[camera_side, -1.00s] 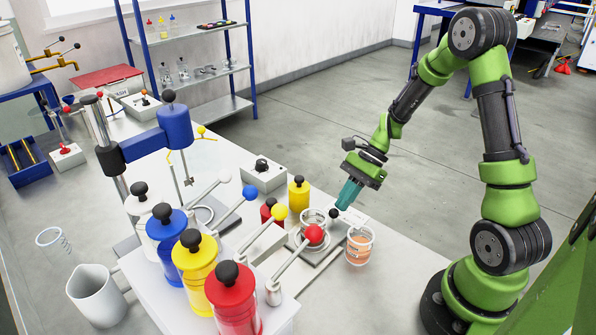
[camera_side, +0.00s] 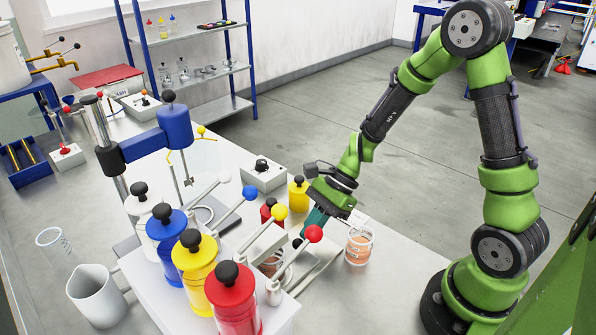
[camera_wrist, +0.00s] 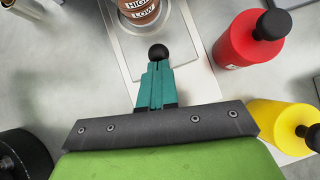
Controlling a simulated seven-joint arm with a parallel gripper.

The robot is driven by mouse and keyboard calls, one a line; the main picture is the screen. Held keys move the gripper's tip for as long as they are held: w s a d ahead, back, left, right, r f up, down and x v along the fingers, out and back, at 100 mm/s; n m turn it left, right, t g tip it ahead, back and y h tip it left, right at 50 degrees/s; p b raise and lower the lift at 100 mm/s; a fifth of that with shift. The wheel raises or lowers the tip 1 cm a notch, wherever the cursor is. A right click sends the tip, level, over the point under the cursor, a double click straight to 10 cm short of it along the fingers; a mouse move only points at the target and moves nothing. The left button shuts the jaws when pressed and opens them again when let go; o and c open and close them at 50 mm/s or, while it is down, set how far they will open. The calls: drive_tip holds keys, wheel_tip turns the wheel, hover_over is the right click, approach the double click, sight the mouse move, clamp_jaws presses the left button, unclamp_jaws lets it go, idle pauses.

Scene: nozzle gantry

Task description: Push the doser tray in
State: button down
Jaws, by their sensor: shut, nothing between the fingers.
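My gripper (camera_side: 308,228) has teal fingers, closed together and empty. In the wrist view the fingertips (camera_wrist: 156,68) are right at the black knob (camera_wrist: 158,52) on the front of the doser tray (camera_wrist: 180,36); they appear to touch it. In the side view the knob (camera_side: 297,243) shows just beside the fingertips. A beaker marked HIGH and LOW (camera_wrist: 138,10) with brownish contents stands on the tray. In the side view this beaker (camera_side: 270,264) is partly hidden behind the doser's levers.
The doser has white, blue (camera_side: 168,240), yellow and red (camera_side: 232,295) canisters with ball-ended levers. A red jar (camera_wrist: 250,38) and a yellow jar (camera_wrist: 283,122) stand close to my gripper. A beaker with orange contents (camera_side: 359,247) stands to its right.

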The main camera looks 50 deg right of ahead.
drive_tip(key=d, duration=0.1)
drive_tip(key=d+r, duration=0.1)
drive_tip(key=d, duration=0.2)
drive_tip(key=shift+s+d+r, duration=0.25)
drive_tip(key=shift+s+r, duration=0.1)
drive_tip(key=s+d+r+n+h, duration=0.1)
drive_tip(key=s+d+r+n, duration=0.1)
drive_tip(key=d+r, duration=0.4)
drive_tip(key=s+a+r+n+t+h, duration=0.2)
drive_tip(key=s+a+r+n, duration=0.1)
drive_tip(key=r+n, duration=0.3)
drive_tip(key=s+a+r+n+t+h, duration=0.2)
drive_tip(key=s+a+r+n+t, duration=0.1)
drive_tip(key=r+n, duration=0.3)
drive_tip(key=shift+s+a+r+n+t+h, duration=0.3)
drive_tip(key=shift+s+a+r+n, duration=0.15)
drive_tip(key=shift+a+n, duration=0.5)
drive_tip(key=shift+d, duration=0.1)
